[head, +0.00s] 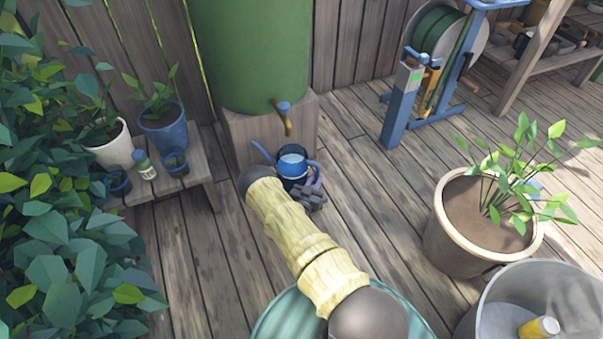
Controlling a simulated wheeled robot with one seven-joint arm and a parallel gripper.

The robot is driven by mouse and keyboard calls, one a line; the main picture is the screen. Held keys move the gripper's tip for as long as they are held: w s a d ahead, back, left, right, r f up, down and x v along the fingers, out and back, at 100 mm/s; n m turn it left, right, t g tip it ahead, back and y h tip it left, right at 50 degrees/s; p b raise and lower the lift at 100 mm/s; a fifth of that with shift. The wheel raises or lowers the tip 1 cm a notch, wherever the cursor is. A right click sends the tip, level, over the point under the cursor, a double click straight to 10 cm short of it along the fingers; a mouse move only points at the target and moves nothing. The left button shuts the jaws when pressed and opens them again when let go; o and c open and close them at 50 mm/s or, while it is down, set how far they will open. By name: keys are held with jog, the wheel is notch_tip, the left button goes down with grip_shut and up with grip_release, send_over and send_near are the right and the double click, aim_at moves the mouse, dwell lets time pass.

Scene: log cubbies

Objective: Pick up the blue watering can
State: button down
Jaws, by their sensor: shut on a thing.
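The blue watering can (292,167) is upright in front of the wooden block under the green barrel. Its spout points to the upper left, and its handle is on the right side. My gripper (311,191) is at the can's right side, by the handle, and is shut on it. My arm comes up from the bottom of the view and covers the lower left of the can. I cannot tell whether the can's base touches the deck.
A green barrel (249,50) with a tap (284,112) stands behind the can. A low bench (197,167) with pots is at left. A blue hose reel stand (402,105) is at upper right. A large potted plant (441,219) and a grey tub (490,297) stand at right.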

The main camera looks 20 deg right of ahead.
jog(key=shift+r, duration=0.2)
jog(key=shift+s+r+p, duration=0.15)
jog(key=shift+r+p, duration=0.3)
jog(key=shift+p, duration=0.3)
notch_tip(320, 180, up, 6)
jog(key=p, duration=0.4)
jog(key=s+p, duration=0.7)
jog(key=s, duration=1.2)
jog(key=shift+s+d, duration=0.3)
jog(key=shift+d, duration=0.05)
jog(key=shift+f, duration=0.1)
jog(key=w+a+r+n+t+y+p, duration=0.3)
jog(key=w+a+r+n+y, duration=0.6)
jog(key=w+a+r, duration=0.8)
notch_tip(320, 180, up, 3)
jog(key=t+y, duration=0.2)
jog(key=y, duration=0.1)
jog(key=shift+a+r+y+p, duration=0.15)
jog(key=shift+a+y+p, duration=0.15)
jog(key=shift+y, duration=0.1)
